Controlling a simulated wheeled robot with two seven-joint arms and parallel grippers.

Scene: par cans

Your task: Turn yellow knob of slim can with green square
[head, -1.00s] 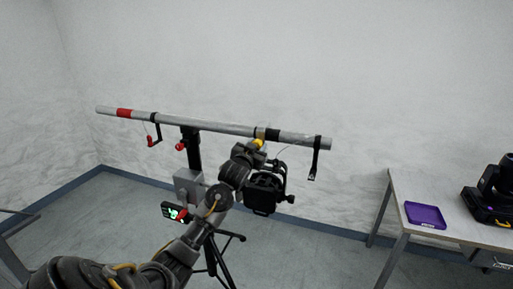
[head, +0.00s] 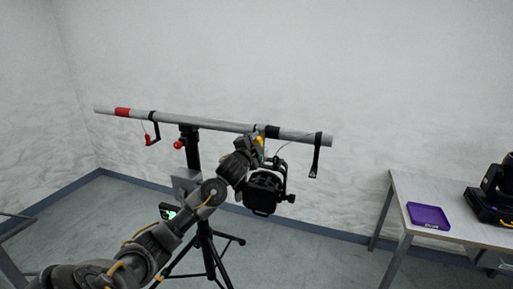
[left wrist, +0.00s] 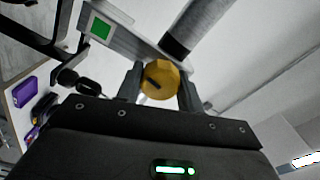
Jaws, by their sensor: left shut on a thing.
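The yellow knob (left wrist: 161,80) sits between the two fingers of my left gripper (left wrist: 160,88) in the left wrist view, and the gripper is shut on it. A dark slot or mark shows on the knob's face. In the head view the knob (head: 260,139) is a small yellow spot just under the bar, above the black can (head: 264,190), with my left gripper (head: 256,145) at it. The green square (left wrist: 100,29) is on a grey bracket close to the knob in the left wrist view. My right gripper is not in view.
The grey horizontal bar (head: 215,124) rests on a black tripod stand (head: 207,250). A table (head: 395,198) at right holds a purple tray (head: 428,215) and a black moving-head light (head: 491,200).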

